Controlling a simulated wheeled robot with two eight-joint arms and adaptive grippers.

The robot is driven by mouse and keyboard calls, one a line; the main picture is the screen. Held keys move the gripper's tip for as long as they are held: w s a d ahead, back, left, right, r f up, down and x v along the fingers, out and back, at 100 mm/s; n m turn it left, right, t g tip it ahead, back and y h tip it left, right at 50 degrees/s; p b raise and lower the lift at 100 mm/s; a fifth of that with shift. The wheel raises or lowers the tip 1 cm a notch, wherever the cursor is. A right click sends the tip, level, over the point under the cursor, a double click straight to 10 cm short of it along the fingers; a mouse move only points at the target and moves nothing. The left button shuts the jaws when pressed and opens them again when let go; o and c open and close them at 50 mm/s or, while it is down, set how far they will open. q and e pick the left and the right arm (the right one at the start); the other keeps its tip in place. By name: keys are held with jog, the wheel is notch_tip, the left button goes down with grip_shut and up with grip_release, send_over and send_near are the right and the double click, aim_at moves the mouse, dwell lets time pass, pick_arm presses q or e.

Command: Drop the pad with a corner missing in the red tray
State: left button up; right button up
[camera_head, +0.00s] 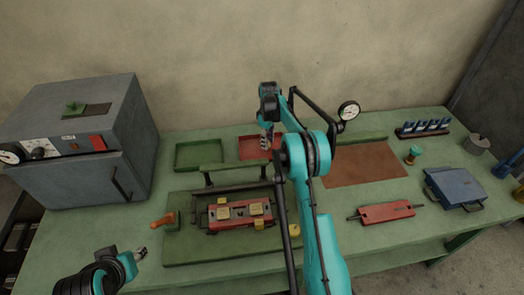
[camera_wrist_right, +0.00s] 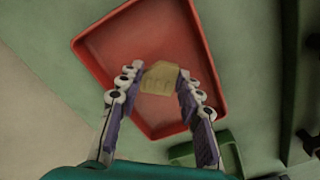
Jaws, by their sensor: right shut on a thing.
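My right gripper (camera_wrist_right: 162,82) is shut on a yellow pad (camera_wrist_right: 160,77). The pad's outline is uneven, and one corner looks cut off. The red tray (camera_wrist_right: 104,47) lies below the pad in the right wrist view, and the pad appears over its floor. The tray (camera_head: 247,148) stands at the back of the bench in the head view, partly hidden by my right gripper (camera_head: 266,142). The pad cannot be made out clearly there. My left gripper (camera_head: 141,253) is at the lower left, away from the trays; its jaw opening is too small to judge.
A green tray (camera_head: 199,155) stands left of the red one. A red block (camera_head: 240,222) with yellow pads sits on a green board (camera_head: 185,250) in front, under a raised bar. A grey oven (camera_head: 75,140) stands left; a brown mat (camera_head: 360,165) and blue case (camera_head: 455,187) lie right.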

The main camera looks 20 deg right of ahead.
jog(key=o, duration=1)
jog(key=shift+o, duration=0.2)
jog(key=shift+r, duration=0.1)
notch_tip(320, 180, up, 12)
